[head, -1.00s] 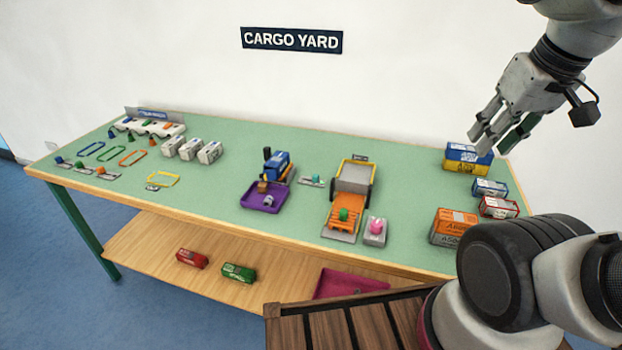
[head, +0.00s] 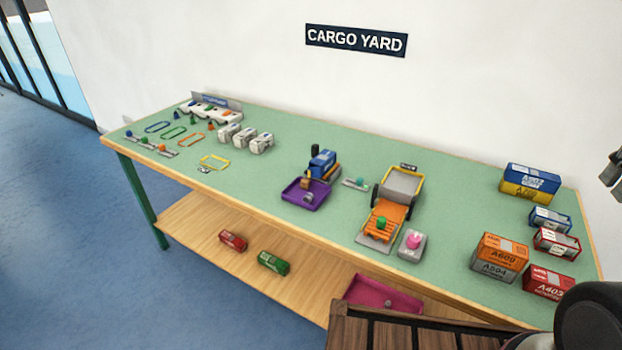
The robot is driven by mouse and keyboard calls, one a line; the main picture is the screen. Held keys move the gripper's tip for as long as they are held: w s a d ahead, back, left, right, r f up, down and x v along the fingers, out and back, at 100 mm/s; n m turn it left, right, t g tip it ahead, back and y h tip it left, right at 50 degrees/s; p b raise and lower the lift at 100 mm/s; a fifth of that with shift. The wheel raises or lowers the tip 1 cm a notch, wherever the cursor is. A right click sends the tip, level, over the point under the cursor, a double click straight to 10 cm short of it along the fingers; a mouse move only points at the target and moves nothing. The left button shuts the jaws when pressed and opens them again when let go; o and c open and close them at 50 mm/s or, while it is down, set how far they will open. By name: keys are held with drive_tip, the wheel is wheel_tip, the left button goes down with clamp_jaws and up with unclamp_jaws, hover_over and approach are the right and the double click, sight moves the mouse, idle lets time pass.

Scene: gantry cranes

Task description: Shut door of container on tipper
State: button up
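The tipper (head: 386,217) stands on the green table, right of centre. It has an orange front part with a green knob (head: 382,223) and a grey bed (head: 403,183) with a yellow rim at the back. I cannot make out a separate container or a door on the bed at this size. Only a small grey and dark part of my gripper (head: 613,172) shows at the right picture edge, well right of the tipper. Its fingers are mostly cut off, so its opening cannot be judged.
A pink knob on a grey block (head: 411,243) sits beside the tipper. A purple tray (head: 293,198) and blue vehicle (head: 322,163) stand to its left. Several labelled containers, including an orange one (head: 500,247), stand at right. White containers (head: 245,137) stand further left. A lower shelf (head: 205,225) holds others.

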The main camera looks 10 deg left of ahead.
drive_tip(key=w+a+n+h, duration=0.2)
drive_tip(key=w+n+h, duration=0.7)
drive_tip(key=w, duration=0.8)
drive_tip(key=w+a+f+n+t+h, duration=0.2)
drive_tip(key=w+a+f+n+t, duration=0.2)
drive_tip(key=w+a+n+t, duration=0.55)
drive_tip(key=n+t+y, duration=0.6)
drive_tip(key=n+y, duration=1)
drive_tip(key=n, duration=0.2)
approach(309, 175)
drive_tip(key=shift+w+d+r, duration=0.1)
drive_tip(key=shift+w+r, duration=0.25)
drive_tip(key=shift+w, duration=0.15)
drive_tip(key=shift+w+a+f+g, duration=0.1)
drive_tip(key=shift+a+f+g, duration=0.05)
drive_tip(key=shift+a+g, duration=0.1)
drive_tip(key=w, duration=0.4)
drive_tip(key=w+a, duration=0.1)
drive_tip(key=w, duration=0.2)
drive_tip(key=shift+a, duration=0.1)
clamp_jaws()
